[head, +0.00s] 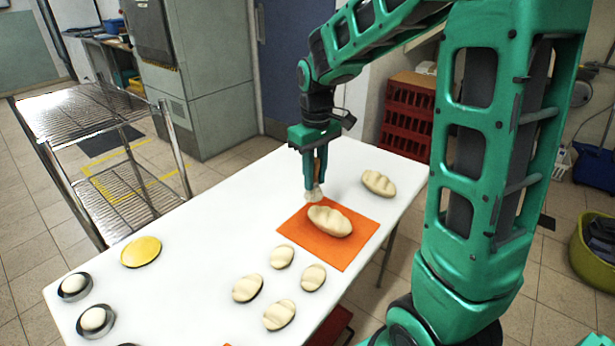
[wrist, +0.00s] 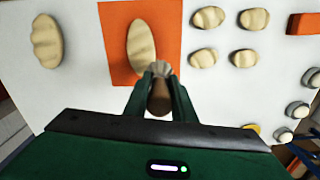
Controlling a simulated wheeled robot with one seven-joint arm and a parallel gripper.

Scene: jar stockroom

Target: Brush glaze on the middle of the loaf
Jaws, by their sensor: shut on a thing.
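The loaf (head: 330,221) is pale and oval, with shallow ridges across its top. It lies on an orange mat (head: 352,255) on the white table, and also shows in the wrist view (wrist: 141,46). My gripper (head: 316,180) is shut on the brush, whose brown handle (wrist: 159,98) is between the fingers in the wrist view. The brush's pale bristles (head: 314,194) point down beside the loaf's far left end, above the mat's edge. I cannot tell whether the bristles touch anything. The glaze may be the yellow content of a round dish (head: 141,251) at the table's left.
Another pale loaf (head: 378,183) lies on the bare table behind the mat. Several small buns (head: 282,257) lie in front of the mat. Dark cups with white contents (head: 75,286) stand at the near left. A wire rack (head: 92,110) stands left of the table.

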